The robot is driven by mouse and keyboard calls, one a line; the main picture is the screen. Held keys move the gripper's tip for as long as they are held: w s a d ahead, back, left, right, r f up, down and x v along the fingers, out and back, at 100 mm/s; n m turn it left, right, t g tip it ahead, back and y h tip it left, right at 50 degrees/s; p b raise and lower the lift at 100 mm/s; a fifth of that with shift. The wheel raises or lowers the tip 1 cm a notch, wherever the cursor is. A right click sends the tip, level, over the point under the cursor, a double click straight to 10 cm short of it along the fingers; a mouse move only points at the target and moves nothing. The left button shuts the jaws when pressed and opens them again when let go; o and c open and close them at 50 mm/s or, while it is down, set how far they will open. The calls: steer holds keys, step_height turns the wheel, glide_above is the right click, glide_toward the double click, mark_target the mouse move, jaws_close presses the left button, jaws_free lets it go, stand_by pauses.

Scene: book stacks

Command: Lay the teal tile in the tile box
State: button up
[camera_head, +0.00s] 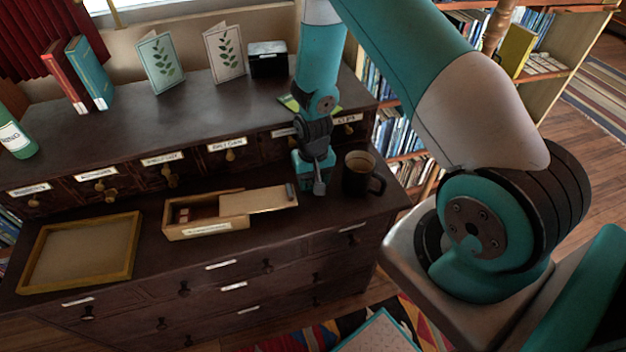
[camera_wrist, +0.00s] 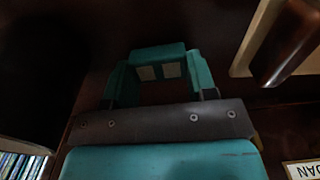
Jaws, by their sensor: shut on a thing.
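The tile box (camera_head: 178,234) is a pale wooden box with a label on its front, on the lower ledge of the dark cabinet. Its lid (camera_head: 258,199) is slid part way to the right, so the left part is open and shows reddish-brown pieces inside. My gripper (camera_head: 319,186) is just right of the lid's end, low over the ledge. In the wrist view my gripper (camera_wrist: 160,80) is shut on a teal piece, which looks like the teal tile (camera_wrist: 158,53); it blends with the teal fingers, and the head view hardly shows it.
A dark mug (camera_head: 362,174) stands close right of my gripper. A dark grip (camera_head: 291,193) sticks up at the lid's right end. An empty shallow tray (camera_head: 80,252) lies at the left. Labelled drawers with knobs line the back. Bare ledge lies between tray and box.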

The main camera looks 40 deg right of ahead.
steer(key=shift+f, duration=0.4)
steer(key=shift+f, duration=0.15)
steer(key=o, duration=0.9)
